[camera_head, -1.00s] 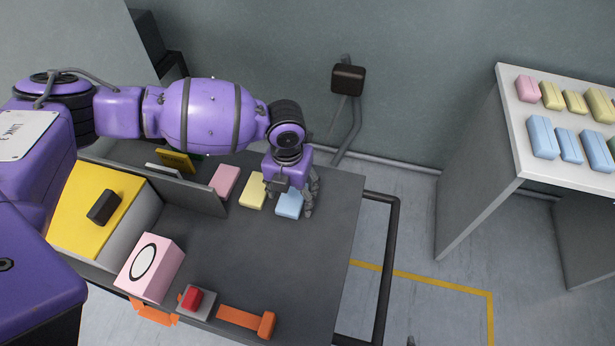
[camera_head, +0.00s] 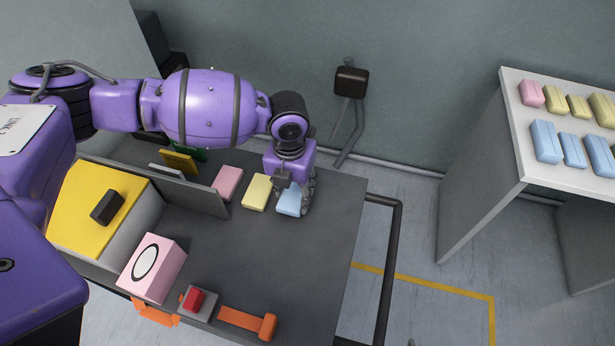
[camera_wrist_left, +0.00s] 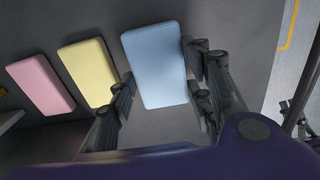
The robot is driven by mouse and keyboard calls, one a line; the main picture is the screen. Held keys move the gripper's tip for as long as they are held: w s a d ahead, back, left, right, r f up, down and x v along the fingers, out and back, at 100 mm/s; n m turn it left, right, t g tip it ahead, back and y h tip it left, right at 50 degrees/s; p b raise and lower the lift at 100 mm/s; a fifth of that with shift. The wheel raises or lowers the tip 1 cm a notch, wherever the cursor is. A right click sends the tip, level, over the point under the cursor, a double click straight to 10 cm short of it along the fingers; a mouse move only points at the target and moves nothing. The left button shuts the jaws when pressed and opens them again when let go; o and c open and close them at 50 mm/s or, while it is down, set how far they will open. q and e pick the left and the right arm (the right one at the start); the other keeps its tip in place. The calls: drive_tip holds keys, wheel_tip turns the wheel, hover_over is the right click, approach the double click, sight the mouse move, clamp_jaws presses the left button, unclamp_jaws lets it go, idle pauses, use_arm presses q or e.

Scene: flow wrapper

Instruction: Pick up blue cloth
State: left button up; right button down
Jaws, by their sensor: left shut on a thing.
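The blue cloth (camera_head: 289,200) is a light blue folded block on the grey machine table, at the right end of a row. In the left wrist view the blue cloth (camera_wrist_left: 156,66) lies between the fingers of my left gripper (camera_wrist_left: 160,88). In the head view my left gripper (camera_head: 292,192) points down over it, shut on it. I cannot tell whether the cloth is lifted off the table. My right gripper is not in view.
A yellow cloth (camera_head: 256,192) and a pink cloth (camera_head: 227,182) lie left of it. A pink box (camera_head: 151,268), a red button (camera_head: 193,299) and an orange part (camera_head: 247,322) are at the front. A white shelf (camera_head: 570,177) with several cloths stands right.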

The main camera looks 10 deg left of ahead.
use_arm(q)
drive_tip(key=s+r, duration=0.1)
drive_tip(key=r, duration=0.1)
drive_tip(key=s+d+r, duration=0.1)
drive_tip(key=r, duration=0.1)
drive_tip(key=s+r, duration=0.2)
drive_tip(key=shift+s+d+r+p, duration=0.1)
drive_tip(key=shift+d+p, duration=0.05)
drive_tip(key=shift+p, duration=0.2)
drive_tip(key=s+d+r, duration=0.2)
drive_tip(key=s+r, duration=0.2)
drive_tip(key=s, duration=0.5)
drive_tip(key=w+a+r+m, duration=0.2)
drive_tip(key=r+m, duration=0.1)
drive_tip(key=m, duration=0.9)
drive_tip(key=w+a+r+m+p, duration=0.1)
drive_tip(key=w+a+r+m, duration=0.1)
drive_tip(key=m, duration=0.9)
drive_tip(key=w+a+r+m+p, duration=0.1)
drive_tip(key=r+m, duration=0.4)
drive_tip(key=m, duration=0.7)
drive_tip(key=shift+w+a+m, duration=0.3)
drive_tip(key=shift+w+a, duration=0.1)
drive_tip(key=shift+w, duration=0.15)
drive_tip(key=shift+r, duration=0.1)
